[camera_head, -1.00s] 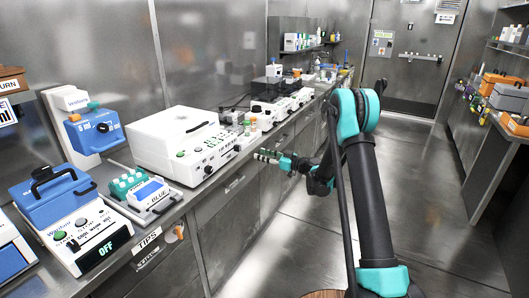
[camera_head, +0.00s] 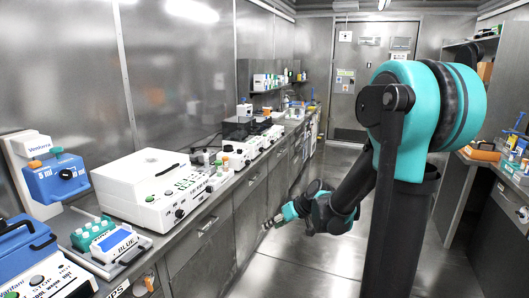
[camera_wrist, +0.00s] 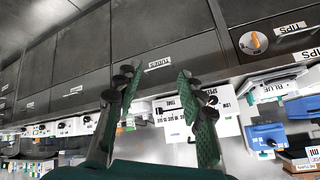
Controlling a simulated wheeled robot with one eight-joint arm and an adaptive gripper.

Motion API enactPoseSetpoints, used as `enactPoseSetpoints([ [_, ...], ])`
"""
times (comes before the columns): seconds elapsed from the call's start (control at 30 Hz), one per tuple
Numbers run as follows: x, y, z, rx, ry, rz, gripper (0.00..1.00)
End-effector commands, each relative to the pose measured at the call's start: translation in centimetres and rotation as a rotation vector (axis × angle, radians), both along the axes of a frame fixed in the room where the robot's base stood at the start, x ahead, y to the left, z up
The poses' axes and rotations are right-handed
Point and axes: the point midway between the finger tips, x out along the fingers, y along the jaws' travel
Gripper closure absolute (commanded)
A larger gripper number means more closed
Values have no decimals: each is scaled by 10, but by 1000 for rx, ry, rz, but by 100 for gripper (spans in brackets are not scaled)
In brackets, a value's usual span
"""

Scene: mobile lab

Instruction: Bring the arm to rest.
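My arm (camera_head: 395,190) rises at the right of the head view, with its forearm reaching down and left in front of the left bench. My gripper (camera_head: 270,222) is at its end, over the aisle beside the cabinet fronts and clear of the bench. In the wrist view my gripper (camera_wrist: 165,100) shows two green-padded fingers standing well apart. Nothing is between the fingers; only the bench and its instruments show behind them. The wrist view looks at the bench upside down.
The left bench holds a white instrument (camera_head: 150,190), a blue device (camera_head: 58,178), a rack labelled BLUE (camera_head: 115,244) and several small bottles. Another bench (camera_head: 500,160) stands at the right. The aisle floor (camera_head: 290,262) between them is clear up to the door (camera_head: 358,85).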

Motion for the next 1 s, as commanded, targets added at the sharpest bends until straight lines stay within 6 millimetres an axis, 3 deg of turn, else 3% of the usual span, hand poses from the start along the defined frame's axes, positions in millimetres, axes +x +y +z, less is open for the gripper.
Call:
enactPoseSetpoints([
  [0.03, -20, -13, -3, -32, 29, -40, 60],
  [0.3, -114, -86, -27, -207, 163, -298, 60],
  [0.5, -171, -132, -46, -311, 214, -480, 60],
  [0.7, -196, -154, -55, -359, 230, -571, 60],
  [1.0, -198, -156, -55, -365, 230, -582, 60],
])
